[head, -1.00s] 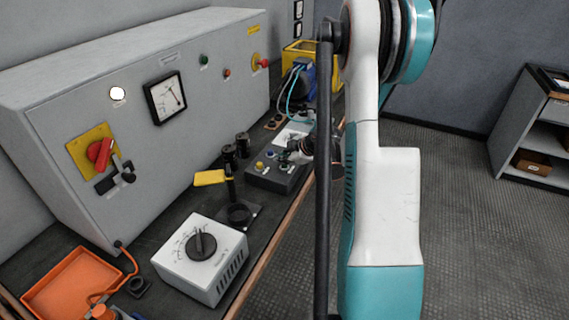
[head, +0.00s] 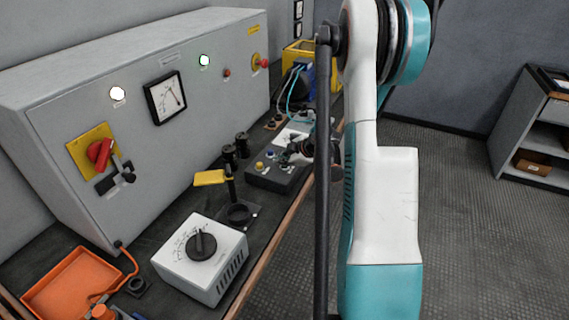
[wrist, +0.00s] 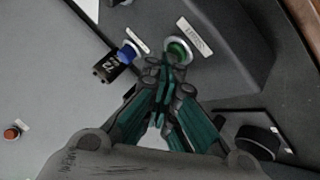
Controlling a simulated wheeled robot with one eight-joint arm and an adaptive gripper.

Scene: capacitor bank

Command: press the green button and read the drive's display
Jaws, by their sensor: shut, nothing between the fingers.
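The green button (wrist: 178,50) sits in a pale ring on a dark control box (head: 268,181), beside a white label. My gripper (wrist: 164,64) is shut and empty. Its fingertips overlap the near edge of the green button in the wrist view; whether they press it down I cannot tell. In the head view my gripper (head: 289,156) is small, over the control box, and hides the green button. A green lamp (head: 204,60) on the grey cabinet is lit. I cannot make out a drive display in either view.
A blue button (wrist: 127,52) with a black tag is left of the green one. The grey cabinet (head: 60,150) carries a dial meter (head: 166,97) and red switches.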

